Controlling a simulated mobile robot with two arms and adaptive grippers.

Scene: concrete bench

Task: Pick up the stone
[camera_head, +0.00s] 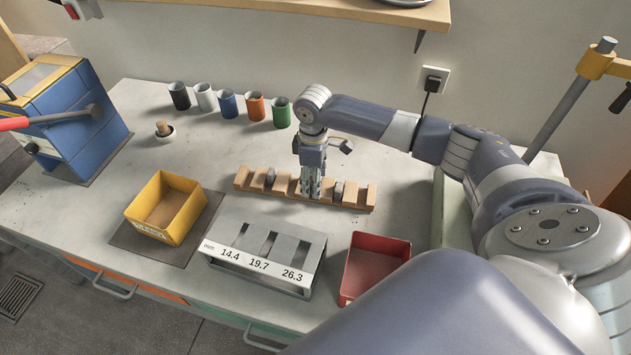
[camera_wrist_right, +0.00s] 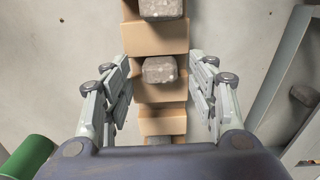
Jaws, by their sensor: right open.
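A wooden rack (camera_head: 357,198) with notches lies across the middle of the bench. Grey stones sit in its notches, one at the left (camera_head: 270,177) and one at the right (camera_head: 337,191) in the head view. My right gripper (camera_head: 311,187) points down over the rack between these two and hides the part behind it. In the right wrist view, my right gripper (camera_wrist_right: 163,100) is open. Its fingers stand on either side of the rack (camera_wrist_right: 163,37), with a stone (camera_wrist_right: 160,69) between them, slightly ahead. Another stone (camera_wrist_right: 161,8) is at the top edge. My left gripper is out of view.
A grey gauge block (camera_head: 265,255) marked 14.4, 19.7 and 26.3 stands in front of the rack. A yellow bin (camera_head: 167,208) is left and a red bin (camera_head: 374,266) right. Several cups, including a green one (camera_head: 281,113), stand behind. A blue machine (camera_head: 68,118) is far left.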

